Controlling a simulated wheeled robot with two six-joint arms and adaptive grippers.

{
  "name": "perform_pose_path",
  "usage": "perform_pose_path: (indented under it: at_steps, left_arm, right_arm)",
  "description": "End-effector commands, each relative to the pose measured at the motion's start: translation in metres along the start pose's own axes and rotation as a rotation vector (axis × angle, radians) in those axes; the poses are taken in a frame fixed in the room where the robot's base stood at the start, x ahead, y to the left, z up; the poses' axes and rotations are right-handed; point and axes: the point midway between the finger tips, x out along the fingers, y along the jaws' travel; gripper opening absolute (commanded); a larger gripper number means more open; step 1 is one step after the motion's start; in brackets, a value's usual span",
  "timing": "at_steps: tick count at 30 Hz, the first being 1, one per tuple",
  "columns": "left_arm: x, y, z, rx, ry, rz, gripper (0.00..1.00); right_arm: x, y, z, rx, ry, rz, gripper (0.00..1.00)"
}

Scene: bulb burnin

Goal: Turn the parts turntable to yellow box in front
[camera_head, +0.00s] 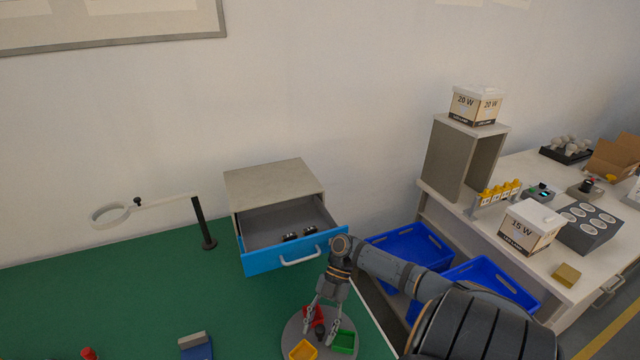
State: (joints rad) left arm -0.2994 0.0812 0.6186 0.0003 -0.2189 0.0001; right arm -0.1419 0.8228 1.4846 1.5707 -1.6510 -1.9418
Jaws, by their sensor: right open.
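The parts turntable (291,341) is a grey round disc on the green bench at the bottom of the head view, partly cut off by the picture edge. The yellow box (303,350) sits on its near side. A green box (343,342) is on its right, and a red box (309,314) is at the back, partly hidden by my gripper. My right gripper (320,328) points down over the turntable with its fingers apart, around a dark knob-like part near the middle. I cannot tell whether the fingers touch it. My left gripper is not in view.
A drawer unit (273,184) with its blue-fronted drawer (292,252) pulled out stands behind the turntable. A magnifier lamp (112,215) stands left. Blue bins (412,243) and a white bench (452,190) are at right. The green bench (110,290) is mostly clear at left.

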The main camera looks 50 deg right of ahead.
Motion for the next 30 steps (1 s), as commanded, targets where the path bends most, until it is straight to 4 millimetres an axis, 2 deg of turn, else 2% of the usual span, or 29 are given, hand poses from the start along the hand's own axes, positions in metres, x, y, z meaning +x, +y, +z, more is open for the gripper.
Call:
perform_pose_path:
  at_steps: [12, 18, 26, 30]
  left_arm:
    - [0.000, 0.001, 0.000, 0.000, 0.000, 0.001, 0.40]
    - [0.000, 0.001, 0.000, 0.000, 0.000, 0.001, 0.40]
    - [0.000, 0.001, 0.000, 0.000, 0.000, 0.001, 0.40]
    - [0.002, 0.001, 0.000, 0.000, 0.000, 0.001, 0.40]
  right_arm:
    - [-0.058, -0.001, -0.056, -0.001, -0.006, -0.005, 0.48]
    - [-0.068, 0.000, -0.067, -0.001, -0.001, -0.002, 0.48]
    - [-0.069, 0.000, -0.068, -0.001, 0.000, -0.001, 0.48]
    - [-0.064, 0.004, -0.066, 0.045, -0.012, 0.011, 0.29]
